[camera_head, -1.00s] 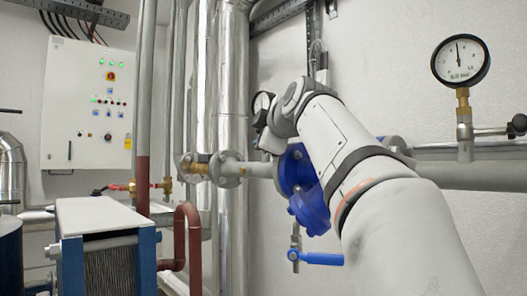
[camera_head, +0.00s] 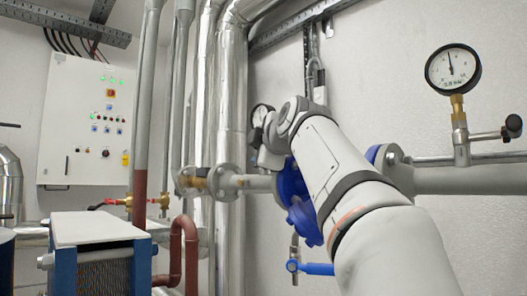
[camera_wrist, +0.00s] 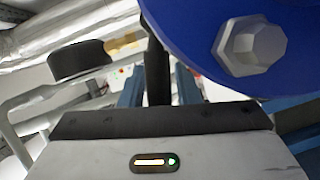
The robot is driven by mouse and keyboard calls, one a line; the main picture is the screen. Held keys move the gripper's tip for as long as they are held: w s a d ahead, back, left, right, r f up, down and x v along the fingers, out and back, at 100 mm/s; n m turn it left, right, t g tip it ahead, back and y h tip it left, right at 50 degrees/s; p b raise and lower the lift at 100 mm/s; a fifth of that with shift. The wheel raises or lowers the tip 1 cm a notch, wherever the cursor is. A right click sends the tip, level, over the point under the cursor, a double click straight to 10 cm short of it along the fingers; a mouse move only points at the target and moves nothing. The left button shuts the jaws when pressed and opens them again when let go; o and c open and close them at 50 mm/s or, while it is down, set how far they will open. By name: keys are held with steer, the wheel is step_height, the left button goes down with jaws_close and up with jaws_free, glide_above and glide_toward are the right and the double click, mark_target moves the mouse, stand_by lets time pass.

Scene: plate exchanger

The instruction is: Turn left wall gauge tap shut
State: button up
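The left wall gauge (camera_head: 262,114) is a small round dial with a dark rim, partly hidden behind the end of my arm in the head view. Its tap is hidden there by my arm. I cannot tell whether the fingers are open or shut.
A blue flange (camera_wrist: 215,30) with a large bolt is close to the gripper on the right. A second gauge (camera_head: 452,70) with a black-handled tap (camera_head: 511,127) is at right. A blue lever valve (camera_head: 318,269) hangs below. A control cabinet (camera_head: 85,120) is at left.

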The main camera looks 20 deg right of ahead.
steer(key=shift+o, duration=1.1)
steer(key=s, duration=0.8)
steer(key=shift+r, duration=0.35)
steer(key=shift+w, duration=0.1)
steer(key=shift+c, duration=0.3)
